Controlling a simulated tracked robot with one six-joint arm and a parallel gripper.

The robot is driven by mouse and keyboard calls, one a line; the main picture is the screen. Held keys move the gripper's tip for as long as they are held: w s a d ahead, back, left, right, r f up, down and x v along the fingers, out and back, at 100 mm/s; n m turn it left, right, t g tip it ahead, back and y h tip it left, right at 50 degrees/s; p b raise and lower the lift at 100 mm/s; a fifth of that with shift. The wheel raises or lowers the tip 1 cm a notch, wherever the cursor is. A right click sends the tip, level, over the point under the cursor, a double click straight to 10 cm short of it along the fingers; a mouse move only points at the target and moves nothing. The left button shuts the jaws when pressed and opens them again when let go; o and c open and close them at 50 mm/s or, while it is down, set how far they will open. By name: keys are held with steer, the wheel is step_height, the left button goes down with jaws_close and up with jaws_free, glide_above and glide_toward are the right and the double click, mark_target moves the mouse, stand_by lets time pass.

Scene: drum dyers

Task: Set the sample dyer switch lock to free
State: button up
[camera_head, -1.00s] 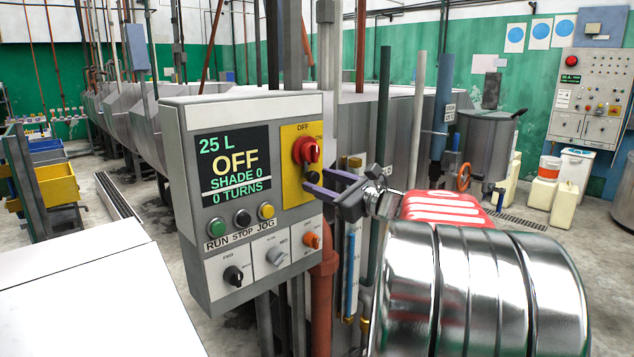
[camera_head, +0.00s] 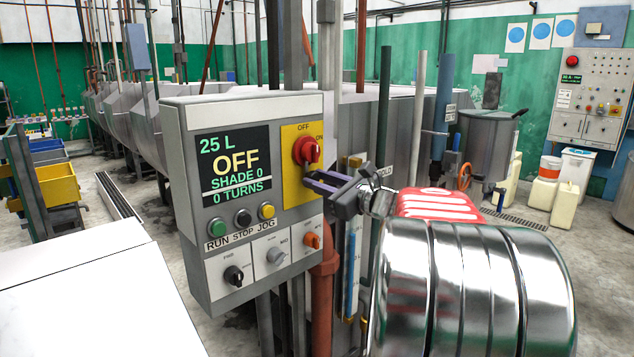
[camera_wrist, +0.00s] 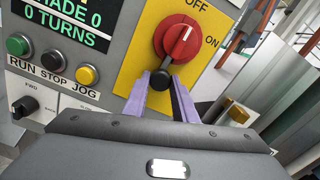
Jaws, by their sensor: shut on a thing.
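The sample dyer's grey control box (camera_head: 178,180) has a screen (camera_head: 233,165) reading 25 L, OFF, SHADE 0, 0 TURNS. On its yellow plate (camera_head: 292,170) is a red rotary switch (camera_head: 306,150), marked OFF at the top and ON at the right. The black switch lock (camera_wrist: 158,82) is a small knob just below the red switch in the wrist view. My gripper (camera_head: 314,182) reaches it from the right, its purple fingers on either side and shut on it. It also shows in the wrist view (camera_wrist: 160,88). In the head view the fingers largely hide the lock.
Green (camera_head: 217,227), black and yellow buttons sit below the screen, with three small knobs, one orange (camera_head: 312,240), beneath. A red-brown pipe (camera_head: 322,300) and a blue tube stand close beside the box. A white surface (camera_head: 90,290) fills the lower left.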

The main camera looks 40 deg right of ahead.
jaws_close()
steer(key=shift+f, duration=1.25)
steer(key=o, duration=0.9)
jaws_free()
steer(key=shift+r, duration=0.1)
steer(key=shift+o, duration=0.2)
